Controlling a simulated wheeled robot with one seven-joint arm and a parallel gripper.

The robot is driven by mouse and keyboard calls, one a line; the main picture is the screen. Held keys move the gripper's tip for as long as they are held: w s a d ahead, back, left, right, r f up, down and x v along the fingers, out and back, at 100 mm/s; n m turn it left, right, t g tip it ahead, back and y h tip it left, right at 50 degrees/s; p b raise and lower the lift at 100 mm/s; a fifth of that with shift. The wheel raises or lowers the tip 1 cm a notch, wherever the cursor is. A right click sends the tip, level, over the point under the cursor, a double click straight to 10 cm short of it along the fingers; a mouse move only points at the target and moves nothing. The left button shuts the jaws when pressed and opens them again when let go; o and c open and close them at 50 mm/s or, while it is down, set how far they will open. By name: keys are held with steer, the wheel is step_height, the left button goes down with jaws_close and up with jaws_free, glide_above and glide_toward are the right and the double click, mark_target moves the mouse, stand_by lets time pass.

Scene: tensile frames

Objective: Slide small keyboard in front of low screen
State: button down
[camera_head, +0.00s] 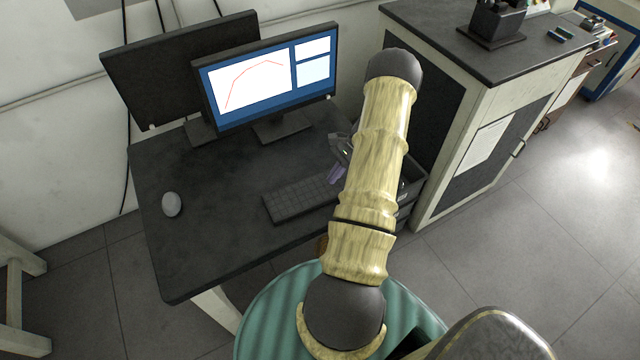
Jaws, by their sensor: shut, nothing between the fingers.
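A small dark keyboard (296,200) lies on the dark desk, right of its middle near the front edge. My arm hides its right end. The low screen (268,76) is lit, with a red curve on a white panel, and stands at the back of the desk. A taller dark screen (165,68) stands behind it to the left. My gripper (334,176) is partly hidden behind my arm. Its fingers are close to the keyboard's right end; I cannot tell whether they touch. It is shut and holds nothing.
A grey mouse (172,204) lies at the left of the desk (215,235). The desk between keyboard, mouse and screens is clear. A tall cabinet (465,120) stands to the right. A round green striped seat (272,318) is in front of the desk.

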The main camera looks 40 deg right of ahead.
steer(key=d, duration=0.2)
steer(key=s+d+b, duration=0.1)
steer(key=d, duration=0.1)
steer(key=shift+d, duration=0.25)
steer(key=shift+w, duration=0.1)
steer(key=w+a+r+n+g+h, duration=0.1)
steer(key=w+a+r+n+h, duration=0.15)
steer(key=a+r+n, duration=0.4)
steer(key=w+a+r+n+g+h, duration=0.1)
steer(key=w+a+r+n+h, duration=0.15)
steer(key=a+r, duration=0.7)
steer(key=s+a+r+n+t, duration=0.1)
steer(key=s+a+r+n, duration=0.1)
steer(key=a, duration=0.4)
steer(key=s+a+r+n+t+h, duration=0.1)
steer(key=s+a+r+n, duration=0.2)
steer(key=a, duration=0.4)
steer(key=s+a+r+n+t, duration=0.1)
steer(key=s+a+r+n, duration=0.1)
steer(key=s+a+n, duration=0.2)
steer(key=a+n, duration=0.2)
steer(key=a, duration=0.1)
steer(key=shift+s+a+r+h, duration=0.25)
steer(key=shift+s+r+h, duration=0.05)
steer(key=shift+h, duration=0.1)
